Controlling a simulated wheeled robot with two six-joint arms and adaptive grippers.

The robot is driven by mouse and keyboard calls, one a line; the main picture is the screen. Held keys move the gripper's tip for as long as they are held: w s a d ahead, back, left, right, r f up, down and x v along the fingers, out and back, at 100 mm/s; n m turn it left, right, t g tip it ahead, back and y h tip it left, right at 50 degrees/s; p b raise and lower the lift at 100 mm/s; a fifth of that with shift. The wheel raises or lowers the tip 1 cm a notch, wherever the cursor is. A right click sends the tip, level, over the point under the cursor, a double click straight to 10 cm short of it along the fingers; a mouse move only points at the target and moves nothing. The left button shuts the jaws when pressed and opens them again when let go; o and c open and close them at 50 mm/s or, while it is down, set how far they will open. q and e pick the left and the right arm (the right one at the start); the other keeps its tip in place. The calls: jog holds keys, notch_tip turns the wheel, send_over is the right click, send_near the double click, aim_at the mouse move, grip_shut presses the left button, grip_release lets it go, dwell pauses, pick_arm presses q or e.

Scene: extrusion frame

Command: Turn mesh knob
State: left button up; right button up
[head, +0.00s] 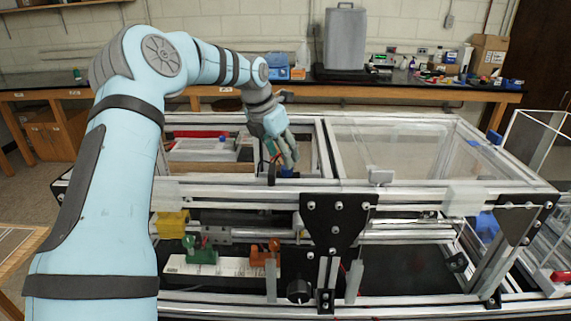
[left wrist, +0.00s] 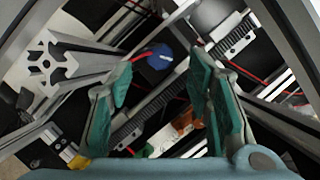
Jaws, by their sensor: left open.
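A round blue knob (left wrist: 160,57) shows in the left wrist view, beyond and between my fingertips, near a toothed rack. In the head view a small blue piece (head: 287,172), which looks like the same knob, sits inside the metal frame just below my fingers. My left gripper (head: 285,158) reaches down into the frame from above. In the left wrist view its green-padded fingers (left wrist: 162,85) are spread apart with nothing held between them. I cannot tell whether a fingertip touches the knob. My right gripper is in neither view.
The aluminium extrusion frame (head: 460,200) surrounds the gripper with bars and black corner plates. A clear panel (head: 395,148) covers its right bay. A black knob (head: 298,290) is low at the front. Green (head: 200,252) and orange (head: 264,254) parts sit on a white strip.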

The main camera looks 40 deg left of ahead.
pick_arm(q)
jog(key=x, duration=0.4)
jog(key=shift+w+f, duration=0.15)
jog(key=shift+f, duration=0.15)
jog(key=shift+c, duration=0.6)
grip_shut()
jog(key=shift+m, duration=0.4)
jog(key=m+h, duration=0.1)
jog(key=m, duration=0.1)
jog(key=shift+a+m, duration=0.1)
jog(key=shift+m, duration=0.2)
jog(key=shift+r+m+g+h+p, duration=0.15)
jog(key=shift+m+h+p, duration=0.3)
jog(key=shift+m, duration=0.45)
jog(key=shift+f+m+g+h+p, duration=0.1)
jog(key=shift+m+g+h+p, duration=0.25)
jog(key=shift+m, duration=0.55)
